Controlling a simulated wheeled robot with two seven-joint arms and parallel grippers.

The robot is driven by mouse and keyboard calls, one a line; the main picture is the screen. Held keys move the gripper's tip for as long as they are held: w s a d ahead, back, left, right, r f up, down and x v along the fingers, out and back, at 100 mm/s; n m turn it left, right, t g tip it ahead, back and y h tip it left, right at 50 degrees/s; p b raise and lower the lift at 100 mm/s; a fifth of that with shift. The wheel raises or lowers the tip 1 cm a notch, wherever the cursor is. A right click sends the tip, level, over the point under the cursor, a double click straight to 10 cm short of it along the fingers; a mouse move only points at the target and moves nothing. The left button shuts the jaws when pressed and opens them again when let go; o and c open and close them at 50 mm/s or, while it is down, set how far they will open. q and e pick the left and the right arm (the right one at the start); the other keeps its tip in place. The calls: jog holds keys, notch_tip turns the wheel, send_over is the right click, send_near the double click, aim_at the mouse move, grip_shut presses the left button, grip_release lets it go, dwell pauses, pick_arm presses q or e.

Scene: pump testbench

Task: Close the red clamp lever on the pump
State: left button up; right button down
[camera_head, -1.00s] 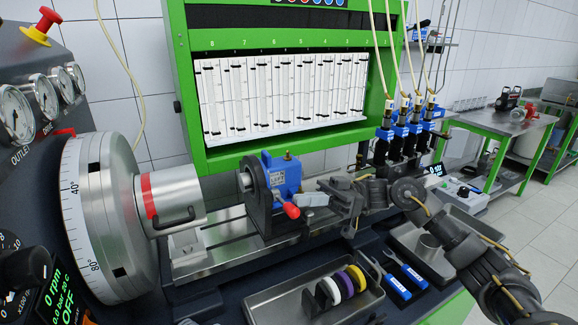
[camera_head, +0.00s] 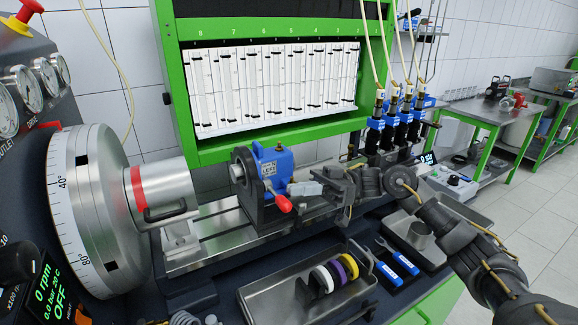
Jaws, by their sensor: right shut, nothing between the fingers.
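The blue pump (camera_head: 272,165) sits in a dark clamp fixture (camera_head: 243,178) on the steel rail of the bench. The red clamp lever (camera_head: 284,204) sticks out from the front of the fixture, its rounded end pointing down and to the right. My right gripper (camera_head: 306,188) comes in from the right, with its light grey fingertips shut and empty. The fingertips are just right of and slightly above the red lever end. I cannot tell whether they touch the lever or the pump. My left gripper is not in view.
A steel chuck with a red band (camera_head: 137,188) and a large graduated dial (camera_head: 83,205) stand to the left. A metal tray (camera_head: 265,293) with coloured rings (camera_head: 335,270) and two blue-handled tools (camera_head: 395,262) lie in front. Injectors (camera_head: 398,125) hang behind my right arm.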

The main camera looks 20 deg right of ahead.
pick_arm(q)
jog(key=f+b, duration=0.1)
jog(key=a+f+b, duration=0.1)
jog(key=b, duration=0.1)
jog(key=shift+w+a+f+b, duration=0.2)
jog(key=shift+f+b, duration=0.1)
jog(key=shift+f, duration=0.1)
pick_arm(e)
jog(key=r+v, duration=0.2)
jog(key=v, duration=0.9)
jog(key=shift+w+d+r, duration=0.2)
jog(key=shift+d+r, duration=0.05)
jog(key=shift+r, duration=0.3)
